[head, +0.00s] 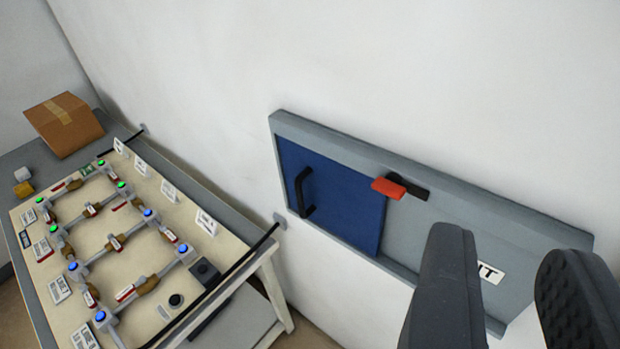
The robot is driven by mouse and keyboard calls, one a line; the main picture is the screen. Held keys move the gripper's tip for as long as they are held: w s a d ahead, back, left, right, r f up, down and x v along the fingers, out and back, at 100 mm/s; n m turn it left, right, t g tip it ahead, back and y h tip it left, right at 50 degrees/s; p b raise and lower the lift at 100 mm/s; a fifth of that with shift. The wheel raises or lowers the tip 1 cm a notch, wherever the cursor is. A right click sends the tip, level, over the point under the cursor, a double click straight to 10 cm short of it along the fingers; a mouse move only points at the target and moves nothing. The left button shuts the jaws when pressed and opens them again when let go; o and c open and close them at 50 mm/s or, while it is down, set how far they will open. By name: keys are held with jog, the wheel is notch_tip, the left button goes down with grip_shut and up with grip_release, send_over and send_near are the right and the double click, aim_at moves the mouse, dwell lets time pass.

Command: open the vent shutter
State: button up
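The vent shutter is a blue sliding panel (345,205) with a black bar handle (303,192). It fills the left part of a grey frame (400,160) on the white wall. A red latch tab (389,188) on a black mount (412,187) sits at the panel's upper right edge. A white label (490,271), partly hidden and ending in "NT", is on the grey right part. My gripper (515,285) is at the lower right, its two dark fingers apart with nothing seen between them. It is in front of the frame's right end, away from handle and latch.
A table (275,265) at the left carries a cream panel (120,250) with pipes, lit knobs and labels. A cardboard box (64,124) and small blocks (23,182) lie on its far end. The wall (400,65) above the frame is clear.

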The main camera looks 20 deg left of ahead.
aim_at(300, 200)
jog(key=shift+w+r, duration=0.1)
jog(key=shift+w, duration=0.1)
jog(key=w+a+f+n+y+p, duration=0.1)
jog(key=w+a+f, duration=0.4)
jog(key=w+f, duration=0.45)
jog(key=w+a+f+y+p, duration=0.1)
jog(key=w+a+f+p, duration=0.1)
jog(key=w+a+f, duration=0.5)
jog(key=w+a+f+n+t+y+p, duration=0.1)
jog(key=w+a+f, duration=0.15)
jog(key=f, duration=0.55)
jog(key=w+a+f+y, duration=0.1)
jog(key=a+f, duration=0.2)
jog(key=f, duration=0.4)
jog(key=w+a+f+n+t+p, duration=0.1)
jog(key=w+a+f, duration=0.15)
jog(key=f, duration=0.55)
jog(key=x, duration=0.4)
jog(key=p+x, duration=0.1)
jog(key=x, duration=0.4)
jog(key=p+x, duration=0.1)
jog(key=x, duration=0.3)
jog(key=shift+w+a, duration=0.1)
jog(key=shift+a, duration=0.3)
